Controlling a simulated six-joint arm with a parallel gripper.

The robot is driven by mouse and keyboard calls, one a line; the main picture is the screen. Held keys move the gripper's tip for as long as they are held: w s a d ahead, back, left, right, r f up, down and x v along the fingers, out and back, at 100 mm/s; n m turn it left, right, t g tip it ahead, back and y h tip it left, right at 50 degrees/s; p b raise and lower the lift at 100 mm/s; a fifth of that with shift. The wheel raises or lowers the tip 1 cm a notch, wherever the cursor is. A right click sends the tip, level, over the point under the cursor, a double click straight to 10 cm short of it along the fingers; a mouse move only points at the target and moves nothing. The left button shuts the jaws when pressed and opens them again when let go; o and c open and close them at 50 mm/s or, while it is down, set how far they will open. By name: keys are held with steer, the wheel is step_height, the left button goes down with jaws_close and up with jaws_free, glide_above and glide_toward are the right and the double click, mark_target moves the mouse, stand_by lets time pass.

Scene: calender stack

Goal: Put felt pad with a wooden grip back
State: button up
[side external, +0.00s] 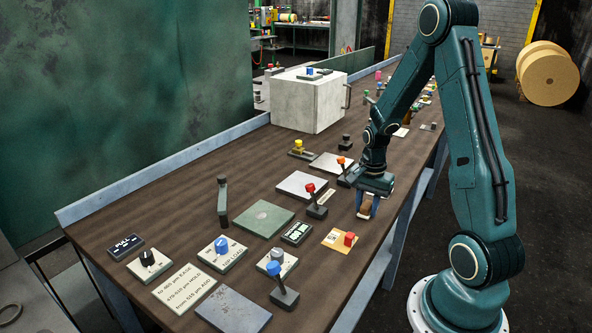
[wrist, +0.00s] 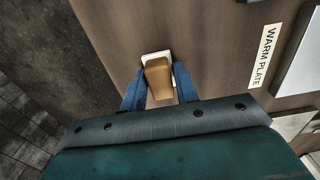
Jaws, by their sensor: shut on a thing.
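My gripper (side external: 367,206) is low over the right edge of the brown bench, its blue fingers shut on the felt pad with a wooden grip (side external: 366,209). In the wrist view my gripper (wrist: 160,90) has a finger on each side of the brown wooden grip (wrist: 158,80). The pale felt (wrist: 157,56) shows beyond the grip. I cannot tell whether the pad touches the bench or hangs just above it.
A label reading WARM PLATE (wrist: 264,56) lies to the right in the wrist view. A red-knobbed lever (side external: 312,196), an orange card with a red block (side external: 342,240) and a green-display box (side external: 297,233) are nearby. A pale box (side external: 308,100) stands farther back.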

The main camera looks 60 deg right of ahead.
mark_target(367, 204)
steer(key=shift+f, duration=0.1)
steer(key=o, duration=1)
steer(key=shift+r, duration=6.15)
steer(key=shift+a, duration=0.1)
